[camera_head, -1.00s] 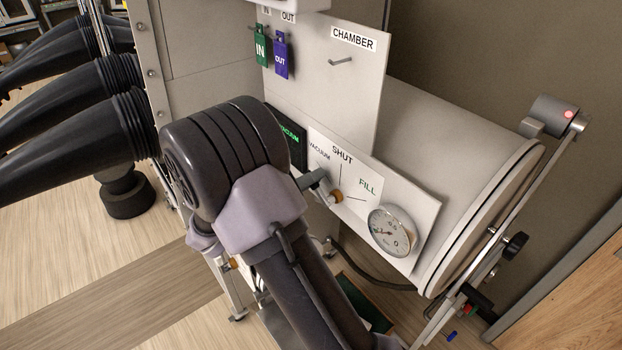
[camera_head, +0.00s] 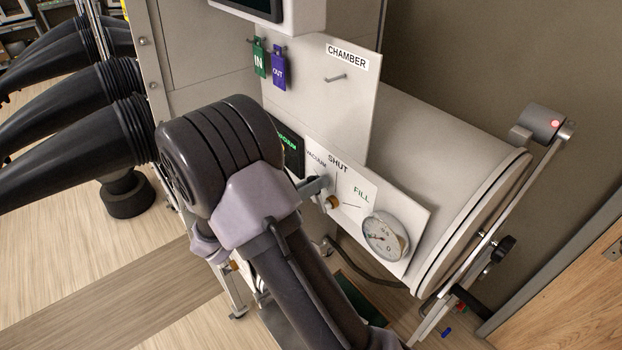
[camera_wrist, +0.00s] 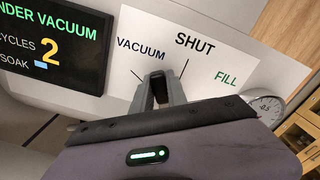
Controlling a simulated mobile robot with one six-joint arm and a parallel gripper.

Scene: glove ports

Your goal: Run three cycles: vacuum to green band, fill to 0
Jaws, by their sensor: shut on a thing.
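My gripper (camera_head: 318,188) is shut on the valve handle (camera_wrist: 158,88), whose dark end shows between the fingers in the wrist view. The brown valve hub (camera_head: 333,203) sits on a white plate marked VACUUM, SHUT and FILL. The handle appears to point up-left from the hub, toward the VACUUM side; my fingers hide most of it. The round gauge (camera_head: 385,237) is right of the valve; its needle lies on the left part of the dial, its exact reading too small to tell. The display (camera_wrist: 50,45) reads UNDER VACUUM, CYCLES 2 and SOAK with a short bar.
A green IN tag (camera_head: 260,58) and a purple OUT tag (camera_head: 279,70) hang on the panel above. Black gloves (camera_head: 75,135) stick out at left.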

